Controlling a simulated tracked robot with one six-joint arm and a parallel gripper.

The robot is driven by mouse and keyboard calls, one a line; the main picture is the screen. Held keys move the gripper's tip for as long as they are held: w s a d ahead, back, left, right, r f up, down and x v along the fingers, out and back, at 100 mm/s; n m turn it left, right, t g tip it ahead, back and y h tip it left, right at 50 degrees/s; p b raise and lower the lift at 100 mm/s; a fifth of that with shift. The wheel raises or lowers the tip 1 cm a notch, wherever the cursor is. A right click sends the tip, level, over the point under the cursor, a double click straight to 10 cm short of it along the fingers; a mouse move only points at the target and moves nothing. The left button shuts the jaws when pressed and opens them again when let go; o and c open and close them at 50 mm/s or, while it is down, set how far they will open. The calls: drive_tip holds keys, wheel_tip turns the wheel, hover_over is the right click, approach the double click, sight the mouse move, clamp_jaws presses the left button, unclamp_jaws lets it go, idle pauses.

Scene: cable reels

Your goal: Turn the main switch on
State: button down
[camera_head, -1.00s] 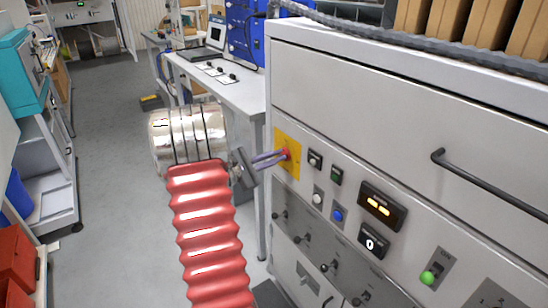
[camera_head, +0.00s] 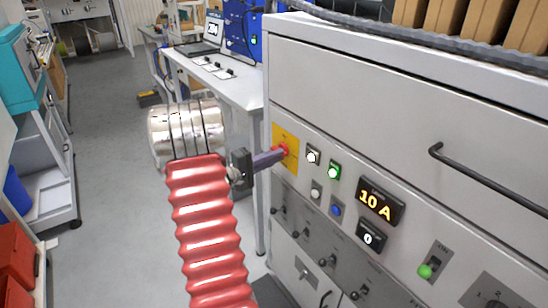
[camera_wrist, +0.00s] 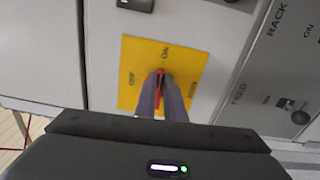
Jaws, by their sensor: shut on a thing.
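The main switch is a red handle (camera_head: 284,150) on a yellow plate (camera_head: 291,138), at the left end of the grey cabinet's front. In the wrist view the red handle (camera_wrist: 160,80) points toward the ON mark on the yellow plate (camera_wrist: 133,62); OFF is marked to its left. My gripper (camera_head: 281,153) is shut on the red handle, with its two fingers on either side of it in the wrist view (camera_wrist: 161,90). The fingers hide part of the handle.
The cabinet front carries a display (camera_head: 380,201) reading 10 A, a lit green button (camera_head: 334,169), a lit white button (camera_head: 313,155) and a blue button (camera_head: 337,210). A drawer handle (camera_head: 490,185) sticks out at right.

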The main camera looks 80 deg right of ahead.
drive_tip(key=shift+s+f+m, duration=0.1)
drive_tip(key=shift+f+m, duration=0.1)
drive_tip(key=shift+m, duration=0.2)
drive_tip(key=c, duration=1.8)
unclamp_jaws()
drive_tip(key=shift+c, duration=0.2)
drive_tip(key=v, duration=1.3)
drive_tip(key=shift+w+a, duration=0.25)
drive_tip(key=shift+w, duration=0.1)
